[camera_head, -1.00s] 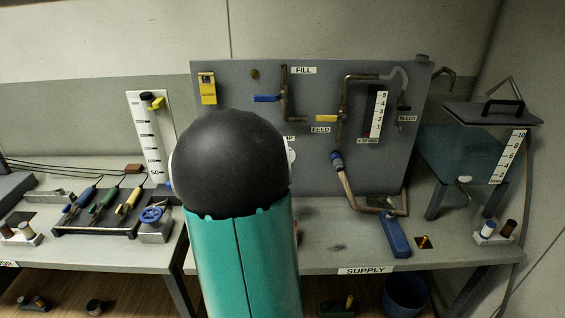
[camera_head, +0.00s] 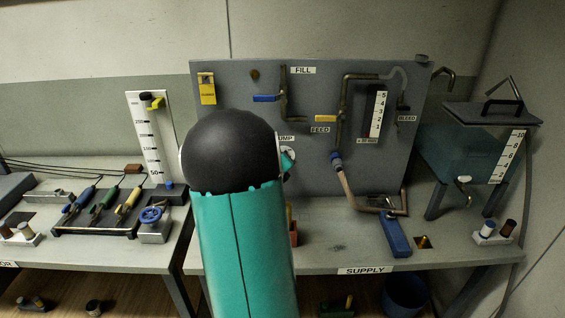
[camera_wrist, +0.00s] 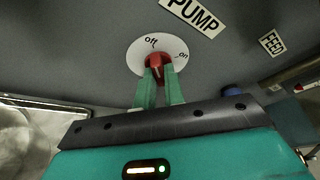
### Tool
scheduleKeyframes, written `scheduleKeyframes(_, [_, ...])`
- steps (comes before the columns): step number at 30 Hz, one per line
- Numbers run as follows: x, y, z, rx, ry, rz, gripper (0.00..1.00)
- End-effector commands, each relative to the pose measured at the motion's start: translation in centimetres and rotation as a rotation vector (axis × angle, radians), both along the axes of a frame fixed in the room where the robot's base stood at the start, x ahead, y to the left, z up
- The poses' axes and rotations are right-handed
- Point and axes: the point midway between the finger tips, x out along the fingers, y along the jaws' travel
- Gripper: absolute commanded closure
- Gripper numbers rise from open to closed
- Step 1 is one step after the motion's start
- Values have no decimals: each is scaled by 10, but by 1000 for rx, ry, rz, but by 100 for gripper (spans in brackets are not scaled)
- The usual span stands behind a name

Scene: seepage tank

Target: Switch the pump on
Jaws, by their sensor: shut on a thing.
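The pump switch is a red knob (camera_wrist: 157,62) on a round white dial (camera_wrist: 174,47), under the PUMP label (camera_wrist: 193,15) in the wrist view. The dial is marked "off" at the upper left and "on" at the right. The knob's top lies between the two marks; its exact angle is hard to tell. My gripper (camera_wrist: 158,74) has its green fingers on either side of the knob, shut on it. In the head view my arm hides most of the dial; part of the PUMP label (camera_head: 286,138) shows beside it.
The grey panel (camera_head: 229,85) also carries a blue-handled FILL valve (camera_head: 266,98), a yellow-handled FEED valve (camera_head: 326,119) and pipes. A lidded tank (camera_head: 450,150) stands at right. Tools (camera_head: 100,205) lie on the left bench.

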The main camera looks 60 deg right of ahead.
Motion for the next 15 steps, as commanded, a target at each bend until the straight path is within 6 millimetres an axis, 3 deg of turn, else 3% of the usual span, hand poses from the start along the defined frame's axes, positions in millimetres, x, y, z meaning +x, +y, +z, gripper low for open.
scheduleKeyframes(15, [-2,0,1,82,-163,-1,100])
